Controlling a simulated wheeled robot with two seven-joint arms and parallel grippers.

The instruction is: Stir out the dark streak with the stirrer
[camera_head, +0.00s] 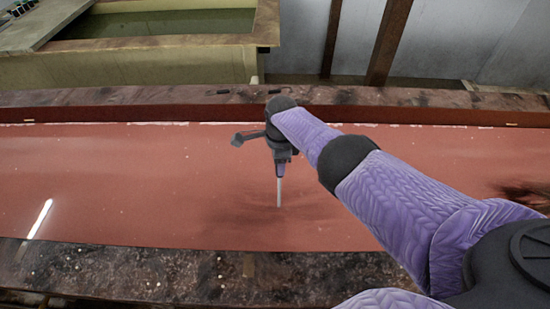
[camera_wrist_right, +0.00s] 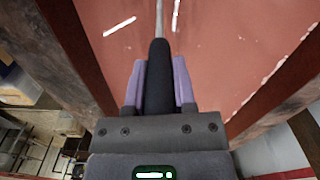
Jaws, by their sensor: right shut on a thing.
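My right gripper (camera_head: 281,165) points down over the red liquid (camera_head: 130,185) in the long trough. In the right wrist view its purple fingers (camera_wrist_right: 158,85) are shut on the stirrer's dark handle (camera_wrist_right: 158,70). The stirrer's thin pale rod (camera_head: 279,192) reaches down to the red surface; how deep its tip goes I cannot tell. A faint darker patch (camera_head: 245,203) lies around and left of the rod. A darker, blackish streak (camera_head: 525,193) shows at the far right, partly cut off by the picture edge. My left gripper is not in view.
The trough's dark, speckled near edge (camera_head: 130,270) and worn far rim (camera_head: 150,103) bound the liquid. A second, yellowish tank (camera_head: 130,66) with greenish liquid stands behind at the left. Brown posts (camera_head: 388,40) stand behind. The liquid's left part is clear of objects.

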